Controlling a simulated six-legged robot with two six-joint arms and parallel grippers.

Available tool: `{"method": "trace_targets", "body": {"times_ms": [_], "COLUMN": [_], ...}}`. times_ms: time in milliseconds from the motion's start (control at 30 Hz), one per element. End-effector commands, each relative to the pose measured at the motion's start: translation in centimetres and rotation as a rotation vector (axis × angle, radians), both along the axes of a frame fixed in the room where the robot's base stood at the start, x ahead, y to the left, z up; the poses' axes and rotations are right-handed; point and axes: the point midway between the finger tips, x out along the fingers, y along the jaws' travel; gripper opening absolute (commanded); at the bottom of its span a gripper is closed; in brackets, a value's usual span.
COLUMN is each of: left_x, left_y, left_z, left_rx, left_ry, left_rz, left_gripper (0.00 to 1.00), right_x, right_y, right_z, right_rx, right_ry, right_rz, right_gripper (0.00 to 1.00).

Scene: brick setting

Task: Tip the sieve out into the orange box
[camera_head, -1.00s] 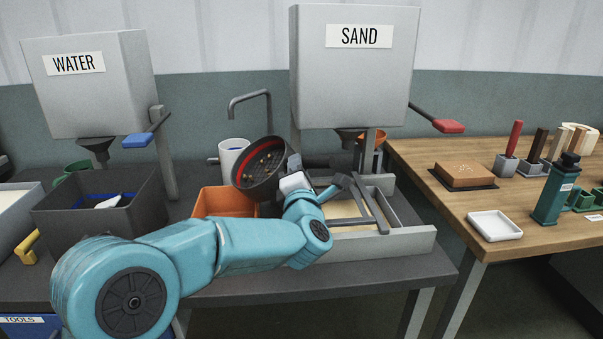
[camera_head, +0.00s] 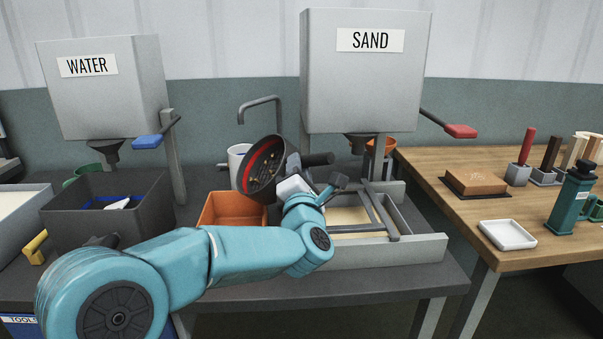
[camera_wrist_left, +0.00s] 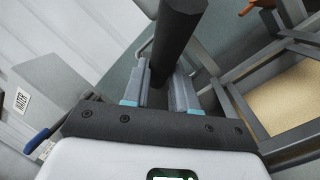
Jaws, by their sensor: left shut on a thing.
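The sieve (camera_head: 263,170) is a dark round pan with a red band inside. It is held up over the orange box (camera_head: 232,211), tilted steeply on its side with its opening facing left. A few small light bits show inside it. My left gripper (camera_head: 297,172) is shut on the sieve's dark handle (camera_head: 319,159). The handle also shows between the fingers (camera_wrist_left: 164,85) in the left wrist view, where the pan is out of sight. The inside of the orange box is mostly hidden from the head view. My right gripper is not in view.
A dark bin (camera_head: 105,210) stands left of the box, and a grey sand tray (camera_head: 395,250) with a frame stands right. A white mug (camera_head: 237,158) is behind the sieve. The water (camera_head: 105,90) and sand (camera_head: 365,80) hoppers rise behind.

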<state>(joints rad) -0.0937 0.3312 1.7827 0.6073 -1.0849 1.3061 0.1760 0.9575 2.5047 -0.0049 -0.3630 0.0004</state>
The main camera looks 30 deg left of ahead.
Motion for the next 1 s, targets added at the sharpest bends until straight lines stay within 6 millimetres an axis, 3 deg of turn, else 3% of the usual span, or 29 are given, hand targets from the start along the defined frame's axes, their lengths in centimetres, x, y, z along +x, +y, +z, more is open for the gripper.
{"method": "trace_targets", "body": {"times_ms": [633,1000], "left_x": [-1.2,-2.1], "left_y": [0.7,1.3], "left_z": [1.5,1.1], "left_rx": [-0.075,-0.129], "left_ry": [-0.131,-0.221], "left_rz": [0.002,0.001], "left_gripper": [0.00,0.00], "right_x": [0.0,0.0], "right_y": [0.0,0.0], "right_z": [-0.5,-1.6], "right_rx": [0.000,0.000], "right_ry": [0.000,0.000], "right_rz": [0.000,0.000], "right_gripper": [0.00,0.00]}}
